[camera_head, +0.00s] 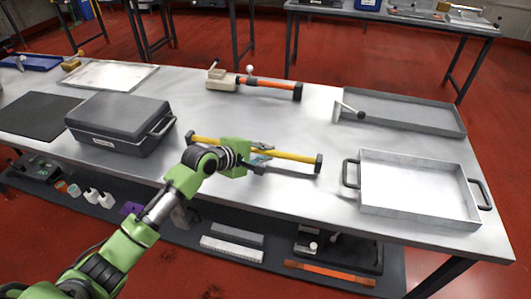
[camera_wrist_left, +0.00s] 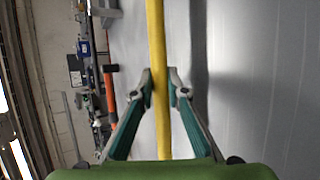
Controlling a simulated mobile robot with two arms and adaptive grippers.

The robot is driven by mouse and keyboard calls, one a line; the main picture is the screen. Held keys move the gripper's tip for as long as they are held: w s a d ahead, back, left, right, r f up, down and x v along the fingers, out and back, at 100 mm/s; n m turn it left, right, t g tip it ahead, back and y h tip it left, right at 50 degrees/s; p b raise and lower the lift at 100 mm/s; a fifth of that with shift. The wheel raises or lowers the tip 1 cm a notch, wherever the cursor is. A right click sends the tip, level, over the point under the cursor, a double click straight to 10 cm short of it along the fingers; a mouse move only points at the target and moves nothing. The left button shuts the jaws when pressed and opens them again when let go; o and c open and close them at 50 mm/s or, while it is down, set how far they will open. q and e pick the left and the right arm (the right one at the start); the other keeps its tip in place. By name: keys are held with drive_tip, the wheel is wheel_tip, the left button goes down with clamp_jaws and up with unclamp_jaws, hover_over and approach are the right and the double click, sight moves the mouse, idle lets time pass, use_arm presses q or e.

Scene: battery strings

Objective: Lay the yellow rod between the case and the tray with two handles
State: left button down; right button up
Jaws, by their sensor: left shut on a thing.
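The yellow rod (camera_head: 292,155) has dark ends and lies crosswise between the dark grey case (camera_head: 118,108) on the left and the metal tray with two handles (camera_head: 372,198) on the right. My left gripper (camera_head: 262,153) is shut on the rod near its middle. In the left wrist view the yellow rod (camera_wrist_left: 156,40) runs between the two fingertips (camera_wrist_left: 160,82). A shadow lies apart from the rod on the table there; I cannot tell the exact height of the rod. My right gripper is not in view.
An orange rod tool (camera_head: 268,83) lies behind the yellow rod. A shallow grey tray (camera_head: 410,112) sits at the back right, with a dark-knobbed lever (camera_head: 348,112) at its left side. A black mat (camera_head: 38,116) and a pale tray (camera_head: 108,74) are at the left. The table (camera_head: 300,120) is bare around the rod.

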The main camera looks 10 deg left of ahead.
use_arm(q)
drive_tip(key=shift+f, duration=0.4)
idle(0.3)
